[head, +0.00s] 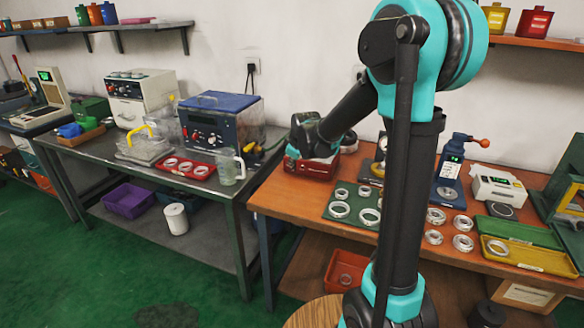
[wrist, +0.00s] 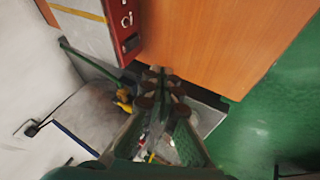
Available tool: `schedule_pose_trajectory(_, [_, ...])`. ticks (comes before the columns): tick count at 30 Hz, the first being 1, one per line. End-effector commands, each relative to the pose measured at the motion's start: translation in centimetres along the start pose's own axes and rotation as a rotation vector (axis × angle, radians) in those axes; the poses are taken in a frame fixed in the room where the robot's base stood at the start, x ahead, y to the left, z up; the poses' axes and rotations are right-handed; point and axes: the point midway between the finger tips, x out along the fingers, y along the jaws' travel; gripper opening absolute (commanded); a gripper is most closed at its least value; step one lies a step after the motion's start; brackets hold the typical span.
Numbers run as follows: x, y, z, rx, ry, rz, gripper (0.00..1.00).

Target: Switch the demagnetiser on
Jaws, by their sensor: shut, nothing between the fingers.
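A box with a red front and a pale top with a yellow stripe, which looks like the demagnetiser, stands at the left end of the wooden bench in the head view (head: 318,170). It also shows at the top of the wrist view (wrist: 84,25), with small round controls on its red face; I cannot tell the switch's position. My gripper (wrist: 162,76) is shut and empty. Its fingertips are close to the box's red face in the picture, over the bench edge; contact is not visible. In the head view my arm hides part of the box, and the fingertips are unclear.
The wooden bench (head: 284,192) holds a green mat (head: 352,222) with rings, loose rings and instruments to the right. A grey bench (head: 100,160) on the left carries a blue-topped machine (head: 217,120), a red ring tray (head: 187,168) and a glass jug (head: 228,170). Green floor is open in front.

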Motion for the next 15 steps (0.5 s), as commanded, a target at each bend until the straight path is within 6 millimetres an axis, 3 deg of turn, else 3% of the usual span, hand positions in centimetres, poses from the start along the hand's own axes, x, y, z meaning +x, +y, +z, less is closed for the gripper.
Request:
schedule_pose_trajectory(5, [1.4,0.0,0.0,0.0,0.0,0.0,0.0])
schedule_pose_trajectory(15, [6.4,0.0,0.0,0.0,0.0,0.0,0.0])
